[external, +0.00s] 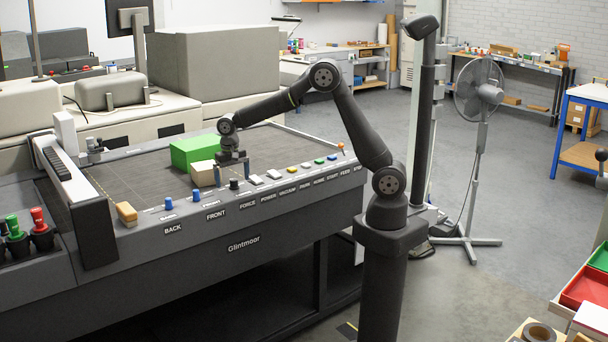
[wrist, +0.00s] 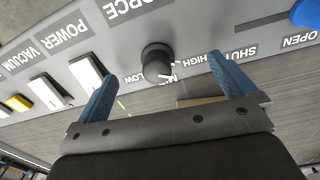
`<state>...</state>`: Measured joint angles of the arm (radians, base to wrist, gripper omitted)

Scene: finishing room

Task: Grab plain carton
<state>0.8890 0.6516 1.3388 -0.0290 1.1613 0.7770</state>
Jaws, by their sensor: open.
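The plain carton (external: 203,174), a small cream box, sits on the dark flat bed of the machine in the external view, in front of a larger green box (external: 193,150). My gripper (external: 232,173) points down just right of the carton, near the bed's front edge. In the wrist view, my gripper (wrist: 164,68) faces the control panel and a black force knob (wrist: 157,62). A tan strip shows low between the fingers there; I cannot tell if it is the carton.
The machine's front panel (external: 243,243) carries several knobs and buttons close to my gripper. A tan block (external: 126,214) lies at the panel's left end. A dark upright unit (external: 90,225) stands at the bed's left. The bed right of my gripper is clear.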

